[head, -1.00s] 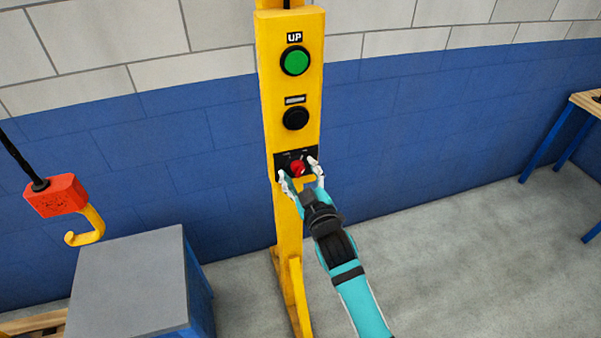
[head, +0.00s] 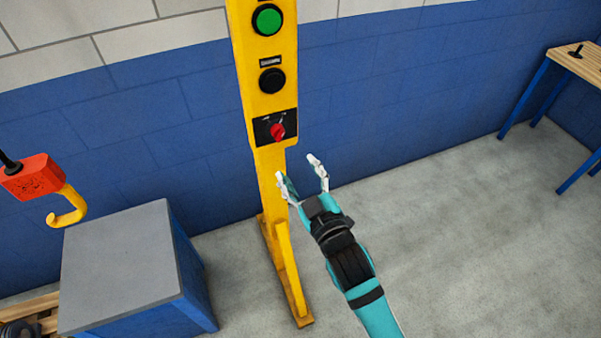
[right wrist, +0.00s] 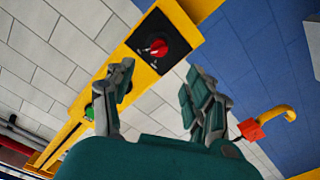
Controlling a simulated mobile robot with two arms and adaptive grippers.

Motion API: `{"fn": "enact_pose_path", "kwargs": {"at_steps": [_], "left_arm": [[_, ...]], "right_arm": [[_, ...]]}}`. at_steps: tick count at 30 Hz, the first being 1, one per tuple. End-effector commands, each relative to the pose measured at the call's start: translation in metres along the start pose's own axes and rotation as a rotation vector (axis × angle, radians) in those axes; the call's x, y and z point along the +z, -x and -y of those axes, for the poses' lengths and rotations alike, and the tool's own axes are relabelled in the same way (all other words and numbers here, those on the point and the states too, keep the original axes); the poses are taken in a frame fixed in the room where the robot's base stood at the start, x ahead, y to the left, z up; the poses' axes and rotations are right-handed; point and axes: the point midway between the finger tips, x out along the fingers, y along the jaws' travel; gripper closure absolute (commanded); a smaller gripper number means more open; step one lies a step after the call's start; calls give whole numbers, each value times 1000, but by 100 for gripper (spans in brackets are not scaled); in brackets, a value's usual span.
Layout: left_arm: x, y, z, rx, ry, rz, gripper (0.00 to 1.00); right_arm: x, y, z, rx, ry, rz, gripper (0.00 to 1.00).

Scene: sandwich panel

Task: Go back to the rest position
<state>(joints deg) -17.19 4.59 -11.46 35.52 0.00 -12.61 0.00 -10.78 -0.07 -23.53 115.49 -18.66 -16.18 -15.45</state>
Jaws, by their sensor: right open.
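My right gripper (head: 301,174) is open and empty in the head view, below and a little right of the red knob (head: 278,131). The knob is on a black plate on the yellow control post (head: 270,190). In the right wrist view the open fingers (right wrist: 160,100) show with a gap between them, and the red knob (right wrist: 158,48) is apart from them. Above the knob are a black button (head: 272,80) and a green button (head: 267,20). My left gripper is not in view.
A red hoist block (head: 32,178) with a yellow hook (head: 70,207) hangs at the left, near a grey-topped blue cabinet (head: 120,255). A wooden-topped table (head: 580,62) with blue legs stands at the right. The floor (head: 450,240) between is clear.

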Motion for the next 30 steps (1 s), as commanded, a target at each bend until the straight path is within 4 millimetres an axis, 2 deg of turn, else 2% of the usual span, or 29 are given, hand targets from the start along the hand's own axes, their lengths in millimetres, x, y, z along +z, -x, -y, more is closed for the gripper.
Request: {"fn": "enact_pose_path", "kwargs": {"at_steps": [15,17,19,20,23,26,30], "left_arm": [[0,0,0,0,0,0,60],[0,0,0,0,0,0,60],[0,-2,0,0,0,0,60],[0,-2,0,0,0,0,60],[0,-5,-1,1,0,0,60],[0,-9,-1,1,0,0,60],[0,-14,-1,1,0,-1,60]], "right_arm": [[0,1,0,0,0,0,45],[4,1,2,-3,-1,6,45],[17,0,9,-16,-6,29,45],[27,0,14,-26,-10,46,45],[76,2,38,-71,-37,133,45],[143,12,69,-126,-74,255,45],[238,44,111,-193,-134,438,45]]}}
